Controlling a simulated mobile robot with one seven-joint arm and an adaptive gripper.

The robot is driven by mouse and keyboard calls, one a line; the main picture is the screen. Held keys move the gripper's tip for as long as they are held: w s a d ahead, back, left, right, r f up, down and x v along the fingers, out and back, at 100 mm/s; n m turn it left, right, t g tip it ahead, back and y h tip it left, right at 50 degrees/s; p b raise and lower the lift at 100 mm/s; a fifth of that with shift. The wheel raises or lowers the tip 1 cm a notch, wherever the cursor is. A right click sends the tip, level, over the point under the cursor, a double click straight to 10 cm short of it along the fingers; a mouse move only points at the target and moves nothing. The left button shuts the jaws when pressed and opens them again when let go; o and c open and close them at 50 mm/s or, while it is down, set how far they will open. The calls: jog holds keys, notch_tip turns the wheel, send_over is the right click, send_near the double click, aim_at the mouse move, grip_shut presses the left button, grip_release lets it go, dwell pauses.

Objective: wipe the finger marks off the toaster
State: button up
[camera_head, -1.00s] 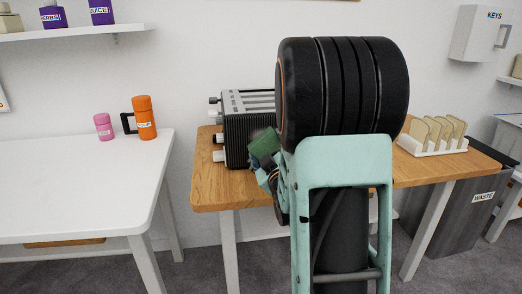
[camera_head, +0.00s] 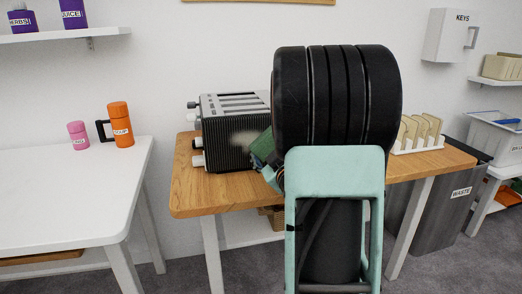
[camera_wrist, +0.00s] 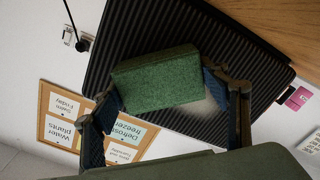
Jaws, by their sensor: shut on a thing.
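The toaster (camera_head: 222,118) is dark and ribbed with a silver slotted top, and stands on the wooden table. A pale smudge (camera_head: 243,138) shows on its ribbed side in the head view. In the wrist view the ribbed side (camera_wrist: 215,40) lies behind the sponge, and a pale patch shows partly beside the right finger. My gripper (camera_wrist: 160,88) is shut on a green sponge (camera_wrist: 155,76), one finger at each end. In the head view the sponge (camera_head: 262,147) is right of the smudge, close to the toaster; I cannot tell if it touches. My arm hides the toaster's right part.
The wooden table (camera_head: 190,200) has a free front left corner. A toast rack (camera_head: 420,135) stands on it at the right. A white table (camera_head: 70,190) at the left holds an orange flask (camera_head: 120,125) and a pink cup (camera_head: 78,135). A grey waste bin (camera_head: 440,205) stands at the right.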

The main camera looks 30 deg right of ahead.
aim_at(231, 143)
jog(key=shift+s+d, duration=0.25)
jog(key=shift+d, duration=0.4)
jog(key=shift+f, duration=0.1)
jog(key=shift+w+b, duration=0.1)
jog(key=shift+b, duration=0.35)
jog(key=shift+w+a+b, duration=0.3)
jog(key=shift+a+b, duration=0.15)
jog(key=shift+a, duration=0.55)
jog(key=shift+w+a+b, duration=0.25)
jog(key=shift+a+b, duration=0.15)
jog(key=shift+a, duration=0.6)
jog(key=shift+w+a, duration=0.3)
jog(key=shift+a, duration=0.7)
jog(key=shift+w+a, duration=0.25)
jog(key=shift+a, duration=0.7)
jog(key=shift+w+a, duration=0.3)
jog(key=shift+a, duration=0.7)
jog(key=shift+w+a, duration=0.3)
jog(key=shift+a, duration=0.5)
jog(key=shift+a+r, duration=0.1)
jog(key=shift+r, duration=0.15)
